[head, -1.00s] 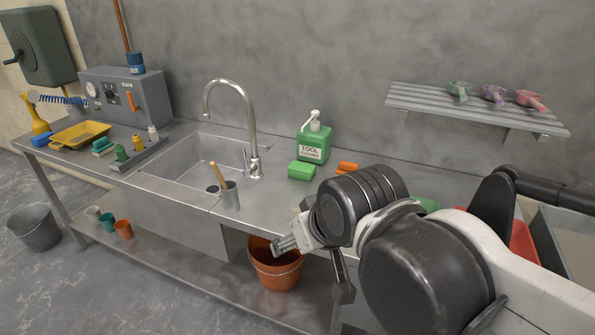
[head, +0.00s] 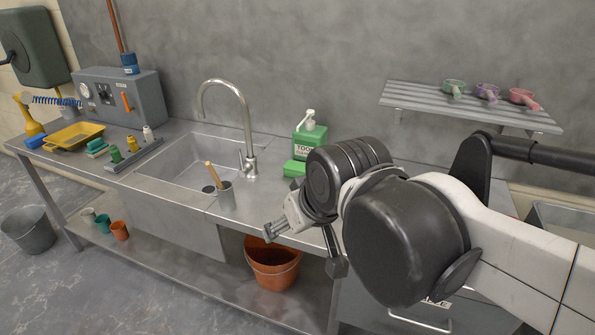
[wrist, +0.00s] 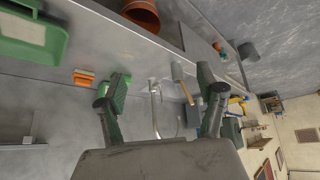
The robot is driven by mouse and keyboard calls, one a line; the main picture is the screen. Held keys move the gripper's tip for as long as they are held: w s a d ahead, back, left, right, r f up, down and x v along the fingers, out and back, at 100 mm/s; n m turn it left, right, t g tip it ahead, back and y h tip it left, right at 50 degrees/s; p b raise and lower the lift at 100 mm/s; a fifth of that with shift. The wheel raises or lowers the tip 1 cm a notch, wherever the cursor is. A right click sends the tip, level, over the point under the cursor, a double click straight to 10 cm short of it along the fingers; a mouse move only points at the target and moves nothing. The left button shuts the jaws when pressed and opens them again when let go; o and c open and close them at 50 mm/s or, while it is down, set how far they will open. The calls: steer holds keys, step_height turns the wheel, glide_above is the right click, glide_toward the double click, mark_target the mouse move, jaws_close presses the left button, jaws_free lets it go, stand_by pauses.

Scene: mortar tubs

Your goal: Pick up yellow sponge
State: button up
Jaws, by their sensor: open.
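I cannot make out a yellow sponge for certain in either view. In the head view, a green block (head: 294,168) lies beside the green tool cleaner bottle (head: 309,135), partly behind my arm. Orange blocks (wrist: 84,76) lie on the counter in the wrist view, left of my fingers. A teal block (head: 97,147) and a blue block (head: 35,141) lie near a yellow tray (head: 75,137) at the far left. My gripper (head: 276,231) is open and empty, in front of the counter's front edge; its two fingers also show spread in the wrist view (wrist: 162,78).
The sink (head: 185,165) with its tall tap (head: 246,120) lies left of my gripper. A grey cup (head: 227,196) with a wooden handle stands by the sink's front right. An orange bucket (head: 271,265) sits on the lower shelf. A wall shelf (head: 465,108) holds scoops.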

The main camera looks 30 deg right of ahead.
steer(key=w+d+r+n+g, duration=0.1)
steer(key=w+d+r, duration=0.15)
steer(key=w, duration=0.35)
steer(key=w+d+r+n, duration=0.1)
steer(key=w+d+r, duration=0.15)
steer(key=w, duration=0.45)
steer(key=n+g+y+p, duration=0.2)
steer(key=n+y, duration=0.1)
steer(key=n, duration=0.3)
glide_above(298, 166)
steer(key=s+d, duration=0.3)
steer(key=s, duration=0.1)
step_height(298, 166, down, 14)
steer(key=x, duration=0.8)
steer(key=shift+s+d+f, duration=0.1)
steer(key=shift+d, duration=0.05)
steer(key=shift+g, duration=0.3)
steer(key=x, duration=0.4)
steer(key=shift+w+p, duration=0.35)
steer(key=shift+p, duration=0.05)
steer(key=shift+w+f, duration=0.1)
steer(key=shift+f, duration=0.35)
steer(key=shift+f+b, duration=0.2)
steer(key=shift+b, duration=0.25)
